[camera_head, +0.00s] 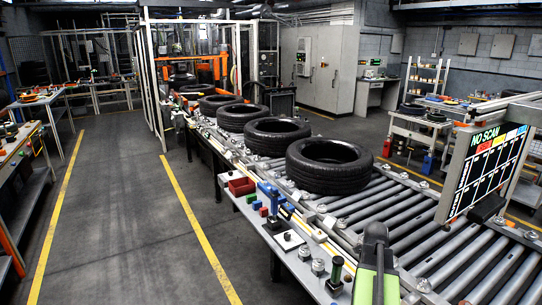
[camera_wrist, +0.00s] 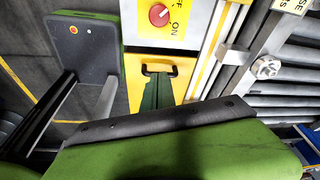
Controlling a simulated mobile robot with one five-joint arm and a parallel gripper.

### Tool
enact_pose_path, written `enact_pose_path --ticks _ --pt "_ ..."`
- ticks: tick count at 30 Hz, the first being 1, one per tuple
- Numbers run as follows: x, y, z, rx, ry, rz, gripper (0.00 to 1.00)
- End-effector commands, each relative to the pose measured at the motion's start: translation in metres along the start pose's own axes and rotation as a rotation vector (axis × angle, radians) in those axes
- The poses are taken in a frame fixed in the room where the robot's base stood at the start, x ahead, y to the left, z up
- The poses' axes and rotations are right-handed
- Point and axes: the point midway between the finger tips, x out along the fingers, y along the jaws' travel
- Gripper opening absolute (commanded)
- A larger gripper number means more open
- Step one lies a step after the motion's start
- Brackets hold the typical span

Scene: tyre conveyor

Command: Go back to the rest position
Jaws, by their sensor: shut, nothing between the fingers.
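A lime-green and black part of my arm, with my gripper (camera_head: 375,236) at its dark upper end, shows at the bottom of the head view, over the near edge of the conveyor. Its fingertips are not clearly seen there. In the wrist view a broad green body with a black edge fills the bottom and hides what lies behind it. My gripper is shut and I see nothing held in it. No rest position is marked in either view.
Several black tyres, the nearest (camera_head: 329,165), lie on the roller conveyor (camera_head: 440,235). A NO SCAN board (camera_head: 487,165) stands at right. An OFF/ON knob (camera_wrist: 159,15) shows close by. The left aisle floor is clear.

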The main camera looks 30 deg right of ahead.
Motion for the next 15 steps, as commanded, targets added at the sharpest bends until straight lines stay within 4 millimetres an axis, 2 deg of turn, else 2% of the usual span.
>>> enact_pose_path --ticks 1,5,6,8,9,12,15 --pt "-0.007 0.011 0.027 -0.050 -0.004 -0.012 0.00" --pt "-0.027 0.053 0.105 -0.228 -0.021 -0.049 0.00" --pt "-0.034 0.072 0.133 -0.318 -0.028 -0.063 0.00" --pt "-0.043 0.105 0.173 -0.478 -0.041 -0.083 0.00" --pt "-0.049 0.129 0.197 -0.597 -0.048 -0.097 0.00" --pt "-0.061 0.190 0.247 -0.915 -0.065 -0.128 0.00" --pt "-0.070 0.250 0.284 -1.259 -0.080 -0.163 0.00"
